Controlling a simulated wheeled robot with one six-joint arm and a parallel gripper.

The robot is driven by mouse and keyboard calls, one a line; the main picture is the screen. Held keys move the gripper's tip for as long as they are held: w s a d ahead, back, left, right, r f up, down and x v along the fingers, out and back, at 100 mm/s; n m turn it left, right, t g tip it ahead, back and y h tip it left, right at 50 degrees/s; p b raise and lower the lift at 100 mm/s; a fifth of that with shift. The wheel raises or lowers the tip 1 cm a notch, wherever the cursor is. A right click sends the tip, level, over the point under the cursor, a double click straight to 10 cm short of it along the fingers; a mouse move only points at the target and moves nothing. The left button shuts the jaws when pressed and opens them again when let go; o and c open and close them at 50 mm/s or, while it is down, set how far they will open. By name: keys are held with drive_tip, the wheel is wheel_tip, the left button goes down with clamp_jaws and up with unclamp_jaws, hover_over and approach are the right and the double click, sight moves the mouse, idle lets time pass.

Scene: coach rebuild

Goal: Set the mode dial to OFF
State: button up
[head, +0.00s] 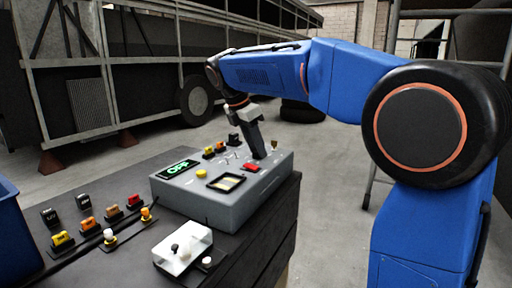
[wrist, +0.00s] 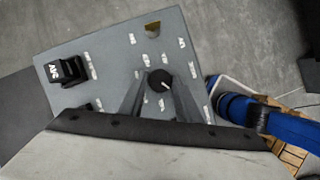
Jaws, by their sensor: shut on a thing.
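The grey control box (head: 215,210) stands on the dark bench and also shows in the wrist view (wrist: 110,40). The mode dial (wrist: 160,79) is a round black knob with a white pointer line that slants to the lower right. Small white labels surround it, too small to read. My gripper (head: 259,153) points down onto the rear right part of the box. In the wrist view its two fingers (wrist: 160,92) are shut on the dial, one on each side. In the head view the gripper hides the dial.
Several coloured switches (head: 62,240) stand on the bench at left, beside a blue bin (head: 15,225). A white block with knobs (head: 182,250) sits in front of the box. A red switch (head: 251,168) is close to my gripper. A black switch (wrist: 67,71) stands on the box.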

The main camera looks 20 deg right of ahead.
drive_tip(key=shift+n, duration=0.5)
drive_tip(key=o, duration=1)
drive_tip(key=v, duration=1.7)
drive_tip(key=shift+s+r, duration=0.15)
drive_tip(key=shift+s, duration=0.2)
